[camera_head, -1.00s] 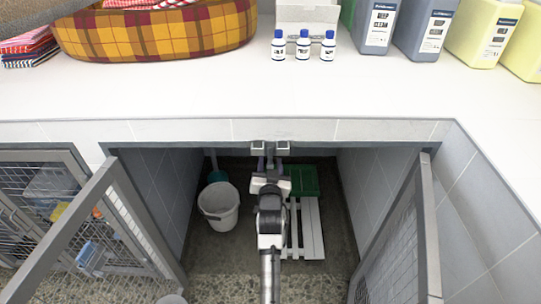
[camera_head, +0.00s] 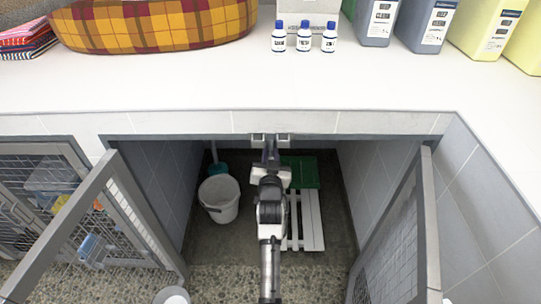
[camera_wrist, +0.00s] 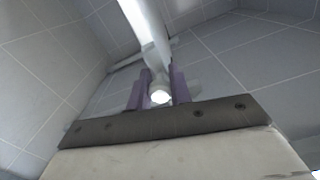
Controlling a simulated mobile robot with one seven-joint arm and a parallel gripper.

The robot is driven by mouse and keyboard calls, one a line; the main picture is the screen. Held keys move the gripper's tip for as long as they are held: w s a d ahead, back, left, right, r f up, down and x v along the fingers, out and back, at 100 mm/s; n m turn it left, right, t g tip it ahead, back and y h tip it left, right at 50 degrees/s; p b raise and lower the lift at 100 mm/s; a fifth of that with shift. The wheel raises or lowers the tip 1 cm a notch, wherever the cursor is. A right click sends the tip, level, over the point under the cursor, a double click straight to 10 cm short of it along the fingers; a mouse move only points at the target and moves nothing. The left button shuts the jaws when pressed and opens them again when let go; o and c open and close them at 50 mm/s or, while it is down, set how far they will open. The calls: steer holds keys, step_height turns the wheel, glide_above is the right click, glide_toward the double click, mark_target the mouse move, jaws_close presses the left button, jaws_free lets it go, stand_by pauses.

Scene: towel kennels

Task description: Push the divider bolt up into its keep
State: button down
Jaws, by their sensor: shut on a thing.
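My gripper (camera_head: 271,146) is under the front edge of the counter, at the top middle of the open kennel. In the wrist view its two purplish fingers (camera_wrist: 159,90) are closed around a pale piece with a bright round end (camera_wrist: 160,97), which appears to be the divider bolt. A pale bar (camera_wrist: 140,20) runs up from the fingers towards the top of that view. Two small light grey blocks (camera_head: 284,140) sit at the counter edge beside the gripper and may be the keep. My arm hides most of the bolt, and I cannot tell how far its tip is from the keep.
Open mesh doors stand at left (camera_head: 75,225) and right (camera_head: 405,235). Inside the kennel are a white bucket (camera_head: 219,200), a white slatted board (camera_head: 312,222) and a green tray (camera_head: 304,172). Bottles (camera_head: 303,38) and a plaid bed (camera_head: 150,28) stand on the counter (camera_head: 180,85).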

mark_target(271, 144)
step_height(271, 144, up, 4)
steer(key=shift+f+p, duration=0.1)
steer(key=shift+p, duration=0.7)
steer(key=c, duration=1.3)
jaws_free()
steer(key=shift+f, duration=0.15)
steer(key=shift+s+f, duration=0.1)
steer(key=shift+s, duration=0.05)
